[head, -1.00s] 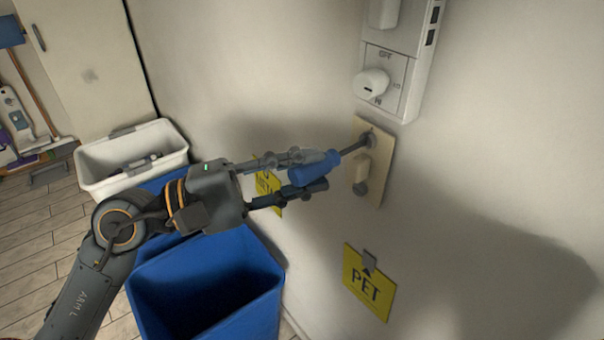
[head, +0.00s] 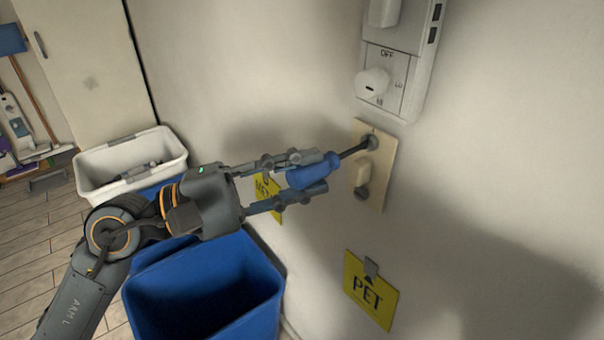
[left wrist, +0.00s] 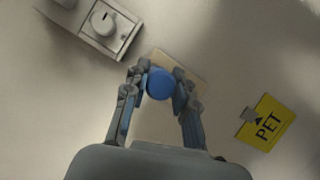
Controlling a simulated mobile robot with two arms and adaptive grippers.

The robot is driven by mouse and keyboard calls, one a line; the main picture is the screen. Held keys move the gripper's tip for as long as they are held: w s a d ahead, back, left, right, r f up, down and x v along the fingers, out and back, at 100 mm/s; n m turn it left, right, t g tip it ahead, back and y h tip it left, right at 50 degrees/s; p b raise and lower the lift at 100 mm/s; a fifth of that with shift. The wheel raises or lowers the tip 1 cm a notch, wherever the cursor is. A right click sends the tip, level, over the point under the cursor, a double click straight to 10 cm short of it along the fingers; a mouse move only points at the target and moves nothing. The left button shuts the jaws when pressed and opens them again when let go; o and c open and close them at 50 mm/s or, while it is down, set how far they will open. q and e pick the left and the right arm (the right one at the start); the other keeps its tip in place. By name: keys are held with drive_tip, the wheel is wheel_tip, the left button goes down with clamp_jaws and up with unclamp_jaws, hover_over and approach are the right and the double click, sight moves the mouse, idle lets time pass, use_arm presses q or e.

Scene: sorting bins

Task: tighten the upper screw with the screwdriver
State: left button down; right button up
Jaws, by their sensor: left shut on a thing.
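My left gripper (head: 322,172) is shut on the blue handle of the screwdriver (head: 312,174). The dark shaft runs up and right to the upper screw (head: 370,142) on the beige switch plate (head: 383,178), and the tip appears to meet the screw. The lower screw (head: 362,193) sits below the toggle on the same plate. In the left wrist view the round blue handle end (left wrist: 160,84) is between the fingers, and it hides the shaft and the screw. My right gripper is not in view.
A grey-white control box with a knob (head: 372,82) is on the wall just above the plate. A yellow PET sign (head: 369,290) hangs below; another yellow sign (head: 268,190) is behind my gripper. A blue bin (head: 268,292) and a white bin (head: 90,180) stand left.

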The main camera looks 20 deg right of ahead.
use_arm(q)
drive_tip(key=shift+s+a+b, duration=0.15)
drive_tip(key=shift+a+b, duration=0.15)
drive_tip(key=shift+s+a+f+b, duration=0.15)
drive_tip(key=shift+a+b, duration=0.3)
drive_tip(key=shift+a, duration=0.05)
drive_tip(key=a, duration=0.1)
drive_tip(key=s+a+b, duration=0.1)
drive_tip(key=shift+a+b, duration=0.3)
drive_tip(key=shift+a, duration=0.25)
drive_tip(key=shift+s, duration=0.1)
